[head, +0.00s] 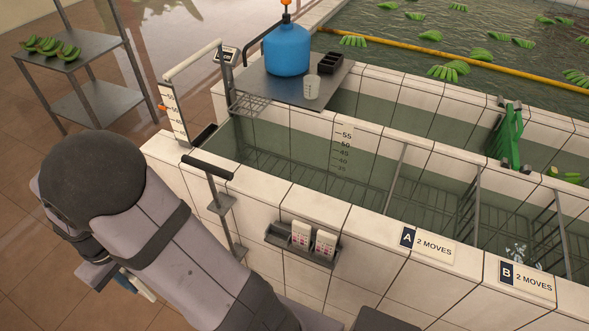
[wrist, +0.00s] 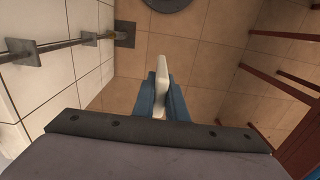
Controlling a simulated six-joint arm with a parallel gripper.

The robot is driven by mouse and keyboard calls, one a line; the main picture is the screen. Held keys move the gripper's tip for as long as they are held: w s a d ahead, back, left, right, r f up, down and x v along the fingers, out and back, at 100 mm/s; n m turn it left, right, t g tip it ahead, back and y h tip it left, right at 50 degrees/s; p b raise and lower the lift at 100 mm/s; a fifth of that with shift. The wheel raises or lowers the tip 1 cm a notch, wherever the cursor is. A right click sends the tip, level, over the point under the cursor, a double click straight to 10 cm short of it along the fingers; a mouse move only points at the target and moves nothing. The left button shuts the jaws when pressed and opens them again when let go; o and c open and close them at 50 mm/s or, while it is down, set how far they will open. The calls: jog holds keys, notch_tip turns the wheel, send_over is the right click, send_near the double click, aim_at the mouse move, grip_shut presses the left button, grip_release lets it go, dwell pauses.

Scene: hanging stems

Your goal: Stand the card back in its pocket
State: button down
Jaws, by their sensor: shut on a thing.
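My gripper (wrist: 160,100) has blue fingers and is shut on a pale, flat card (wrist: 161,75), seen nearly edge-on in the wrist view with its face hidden. In the head view, a bit of my gripper (head: 126,282) and the card (head: 143,291) show at lower left, mostly covered by my arm. They are out over the floor, left of the tiled tank wall. A grey wall holder (head: 276,238) on the tank's front has two white cards with pink marks (head: 301,235) standing in it; its left part looks empty. I cannot tell whether this is the pocket.
A grey upright post with a black handle (head: 208,167) stands along the tank wall, left of the holder; its brackets (wrist: 22,58) show at left in the wrist view. Signs A (head: 427,245) and B (head: 526,279) sit on the ledge. Reddish bars (wrist: 285,70) stand at right in the wrist view.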

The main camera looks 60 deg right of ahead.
jog(key=s+d+r+b, duration=0.1)
jog(key=s+d+b, duration=0.3)
jog(key=d, duration=1)
jog(key=s+d+r+b, duration=0.1)
jog(key=s+d, duration=0.6)
jog(key=d, duration=0.6)
jog(key=s+d+b, duration=0.2)
jog(key=s+d, duration=0.5)
jog(key=s, duration=0.2)
notch_tip(320, 180, down, 9)
jog(key=p, duration=0.2)
jog(key=shift+s+p, duration=0.2)
jog(key=shift+p, duration=0.1)
jog(key=shift+a+f, duration=0.1)
jog(key=shift+f, duration=0.1)
jog(key=c, duration=2.1)
grip_release()
jog(key=o, duration=0.3)
jog(key=shift+o, duration=0.2)
jog(key=shift+r, duration=0.1)
